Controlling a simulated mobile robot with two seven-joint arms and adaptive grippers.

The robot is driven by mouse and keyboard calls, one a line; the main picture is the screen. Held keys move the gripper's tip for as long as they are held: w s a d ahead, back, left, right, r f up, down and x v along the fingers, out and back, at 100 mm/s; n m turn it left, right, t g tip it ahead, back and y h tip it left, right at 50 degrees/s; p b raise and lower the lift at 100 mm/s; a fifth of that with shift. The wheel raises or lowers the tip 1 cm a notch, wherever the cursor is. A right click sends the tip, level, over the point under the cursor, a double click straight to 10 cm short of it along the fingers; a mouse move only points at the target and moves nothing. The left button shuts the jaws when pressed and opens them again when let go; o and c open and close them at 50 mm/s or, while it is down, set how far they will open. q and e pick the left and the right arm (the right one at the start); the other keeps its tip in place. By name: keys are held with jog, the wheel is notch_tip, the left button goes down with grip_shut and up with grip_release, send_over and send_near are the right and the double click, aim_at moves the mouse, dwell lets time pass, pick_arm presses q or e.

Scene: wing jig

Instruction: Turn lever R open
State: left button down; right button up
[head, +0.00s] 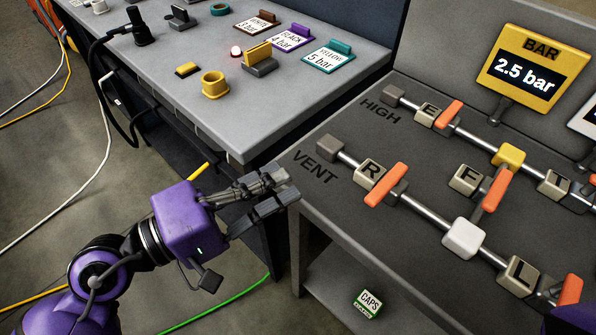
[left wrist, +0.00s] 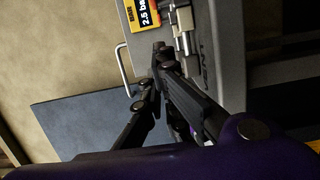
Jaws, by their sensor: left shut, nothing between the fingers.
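Lever R is an orange handle (head: 386,186) on the front pipe of the grey panel, next to the block marked R (head: 369,173). It lies crosswise to that pipe. My left gripper (head: 280,186) is left of the panel's near left corner, apart from lever R. Its dark fingers are shut and empty, pointing right toward the panel. In the left wrist view the fingers (left wrist: 161,52) reach up toward the panel edge near the VENT lettering. I cannot make out lever R there. My right gripper does not show; a purple part of mine fills the lower right corner.
Nearby are lever E (head: 449,114), lever F (head: 496,190), and an orange lever by block L (head: 570,290). The display (head: 527,73) reads 2.5 bar. A grey bench (head: 210,110) holds a yellow cup (head: 214,85) and tags. A CAPS box (head: 367,303) sits on the lower shelf.

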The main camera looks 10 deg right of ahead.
aim_at(385, 188)
pick_arm(q)
jog(key=p+x, duration=0.1)
jog(key=x, duration=0.2)
jog(key=p+x, duration=0.1)
jog(key=x, duration=0.2)
jog(key=p+x, duration=0.1)
jog(key=x, duration=0.2)
jog(key=shift+r, duration=0.3)
jog(key=s+d, duration=0.1)
jog(key=s+p, duration=0.1)
jog(key=s, duration=0.1)
jog(key=shift+d+f, duration=0.15)
jog(key=shift+d, duration=0.25)
jog(key=shift+s+d, duration=0.2)
jog(key=shift+f, duration=0.1)
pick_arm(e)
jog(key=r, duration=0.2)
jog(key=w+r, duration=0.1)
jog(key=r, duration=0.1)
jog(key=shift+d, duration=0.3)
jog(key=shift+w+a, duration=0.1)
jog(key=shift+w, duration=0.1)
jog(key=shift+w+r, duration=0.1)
